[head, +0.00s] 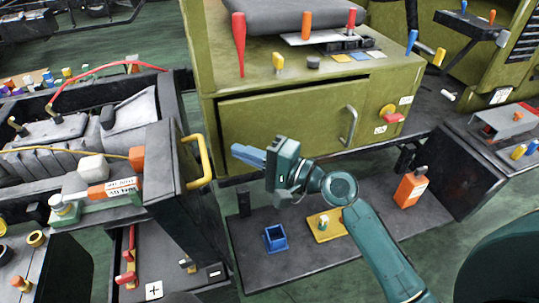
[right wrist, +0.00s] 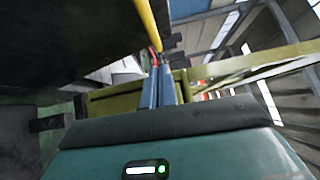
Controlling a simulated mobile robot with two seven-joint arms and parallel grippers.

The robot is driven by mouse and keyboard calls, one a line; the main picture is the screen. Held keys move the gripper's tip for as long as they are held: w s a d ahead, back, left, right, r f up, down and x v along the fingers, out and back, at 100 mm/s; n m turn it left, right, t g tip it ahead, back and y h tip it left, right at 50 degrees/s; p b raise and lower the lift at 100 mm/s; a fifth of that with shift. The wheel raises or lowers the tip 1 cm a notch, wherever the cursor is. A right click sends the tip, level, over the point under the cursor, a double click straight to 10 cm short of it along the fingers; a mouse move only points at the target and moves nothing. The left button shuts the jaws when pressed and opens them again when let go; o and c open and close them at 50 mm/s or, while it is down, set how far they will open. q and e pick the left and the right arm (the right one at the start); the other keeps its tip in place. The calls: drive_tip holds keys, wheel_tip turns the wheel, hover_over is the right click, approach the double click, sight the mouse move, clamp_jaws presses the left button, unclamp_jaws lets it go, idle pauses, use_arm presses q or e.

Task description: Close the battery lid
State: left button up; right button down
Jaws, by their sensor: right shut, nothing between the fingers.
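The battery lid, a dark panel (head: 176,172), stands upright at the left in the head view. It has a yellow handle (head: 203,162) on its right side. In the right wrist view the blue fingers (right wrist: 158,88) point toward the yellow handle (right wrist: 145,28), and a dark surface fills the upper left. My left gripper is not in view.
A green cabinet (head: 290,120) with a grey drawer handle stands behind my right gripper. An engine bay (head: 120,105) lies at left.

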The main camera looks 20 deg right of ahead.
drive_tip(key=a+p, duration=0.1)
drive_tip(key=a, duration=0.3)
drive_tip(key=shift+a, duration=0.15)
drive_tip(key=shift+w, duration=0.15)
